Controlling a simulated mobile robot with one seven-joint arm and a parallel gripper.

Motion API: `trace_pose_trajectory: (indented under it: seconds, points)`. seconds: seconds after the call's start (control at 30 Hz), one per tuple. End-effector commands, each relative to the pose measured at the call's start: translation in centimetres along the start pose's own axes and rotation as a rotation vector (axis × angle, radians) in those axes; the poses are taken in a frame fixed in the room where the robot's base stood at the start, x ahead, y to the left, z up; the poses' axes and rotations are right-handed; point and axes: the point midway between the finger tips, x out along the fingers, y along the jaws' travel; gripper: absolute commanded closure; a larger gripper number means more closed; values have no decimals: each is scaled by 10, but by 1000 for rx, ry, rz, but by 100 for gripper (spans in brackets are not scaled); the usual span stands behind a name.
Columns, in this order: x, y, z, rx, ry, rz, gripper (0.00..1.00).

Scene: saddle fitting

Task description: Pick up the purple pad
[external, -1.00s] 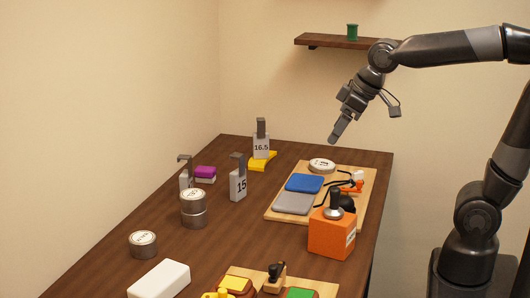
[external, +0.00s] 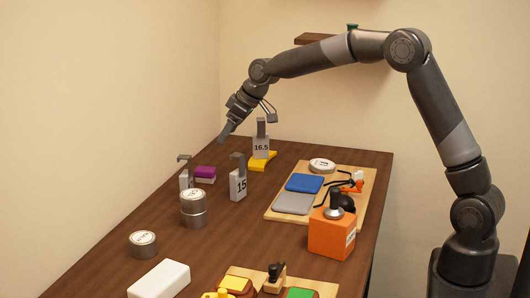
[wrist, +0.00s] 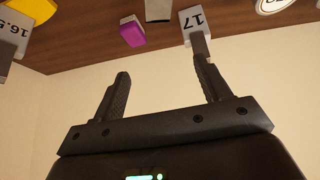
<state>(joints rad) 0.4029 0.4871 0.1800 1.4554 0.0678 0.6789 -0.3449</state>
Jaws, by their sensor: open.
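The purple pad (external: 205,171) lies on top of a pale block on the dark wooden table, toward the back left, beside a grey block with a hooked top. In the wrist view the purple pad (wrist: 132,33) shows at the top, ahead of the fingers and apart from them. My gripper (external: 222,138) is in the air above the table's back left edge, above the pad and a little to its right. In the wrist view my gripper (wrist: 163,78) is open, with nothing between its fingers.
The block marked 17 (wrist: 196,22) stands close beside the pad. Stacked metal tins (external: 193,215) stand in front of the pad.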

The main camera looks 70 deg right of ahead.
Motion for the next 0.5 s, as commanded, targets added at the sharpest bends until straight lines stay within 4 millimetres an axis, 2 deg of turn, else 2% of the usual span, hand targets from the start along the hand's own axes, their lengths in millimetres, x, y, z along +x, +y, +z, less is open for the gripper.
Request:
trace_pose_trajectory:
  seconds: [0.03,0.2,0.33,0.5]
  points:
    - [20,14,-2,10,0,-4,30]
    - [68,49,-8,28,17,-8,30]
    - [89,65,-9,38,25,-10,30]
    - [104,71,-9,41,29,-11,30]
